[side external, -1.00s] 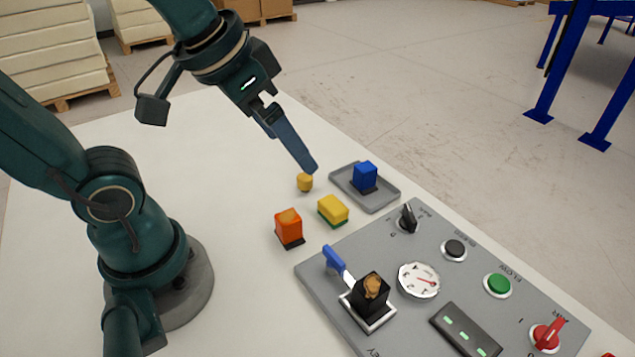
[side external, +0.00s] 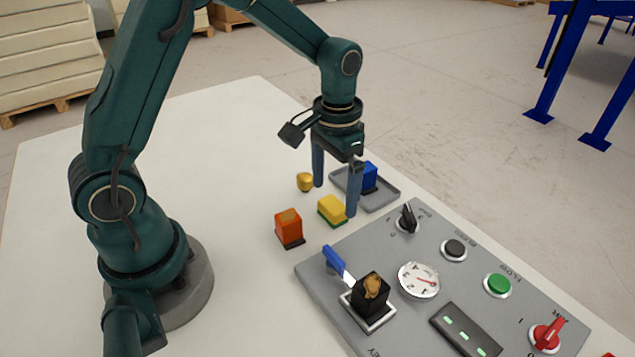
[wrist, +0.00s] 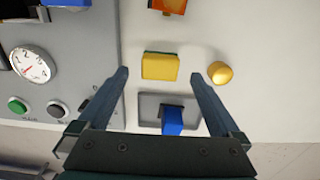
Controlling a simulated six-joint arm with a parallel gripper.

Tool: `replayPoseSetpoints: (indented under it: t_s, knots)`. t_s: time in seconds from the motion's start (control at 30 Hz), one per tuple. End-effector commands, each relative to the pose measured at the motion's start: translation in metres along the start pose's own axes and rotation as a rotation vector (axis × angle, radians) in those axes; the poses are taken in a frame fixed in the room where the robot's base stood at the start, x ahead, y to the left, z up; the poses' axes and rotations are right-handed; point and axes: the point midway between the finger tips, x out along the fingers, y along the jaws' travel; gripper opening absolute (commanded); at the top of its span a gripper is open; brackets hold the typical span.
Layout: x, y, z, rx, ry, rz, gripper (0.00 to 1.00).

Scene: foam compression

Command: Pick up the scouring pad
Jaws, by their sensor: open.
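The scouring pad (side external: 332,211), a small yellow block with a green bottom layer, lies flat on the white table. It also shows in the wrist view (wrist: 160,67), at the centre top. My gripper (side external: 335,200) points straight down and is open and empty. In the wrist view its fingertips (wrist: 159,74) appear to the left and right of the pad, with a gap at each side. In the side view one finger stands behind the pad and the other just right of it. I cannot tell exactly how high the tips are above the table.
A grey tray (side external: 386,203) with a blue block (side external: 370,175) lies right of the pad. A gold rounded object (side external: 305,182) and an orange block (side external: 288,228) stand nearby. A grey control panel (side external: 320,273) with switches and a dial fills the near right.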

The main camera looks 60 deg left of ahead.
Motion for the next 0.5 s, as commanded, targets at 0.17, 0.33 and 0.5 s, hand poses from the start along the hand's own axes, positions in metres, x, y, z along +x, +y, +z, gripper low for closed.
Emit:
replayPoseSetpoints:
  t_s: [0.17, 0.33, 0.5]
  knots:
    - [0.024, 0.000, 0.001, 0.000, -0.004, 0.000, 1.00]
    - [0.038, 0.000, 0.001, 0.000, -0.002, 0.000, 1.00]
    - [0.040, 0.000, 0.000, 0.000, 0.002, -0.001, 1.00]
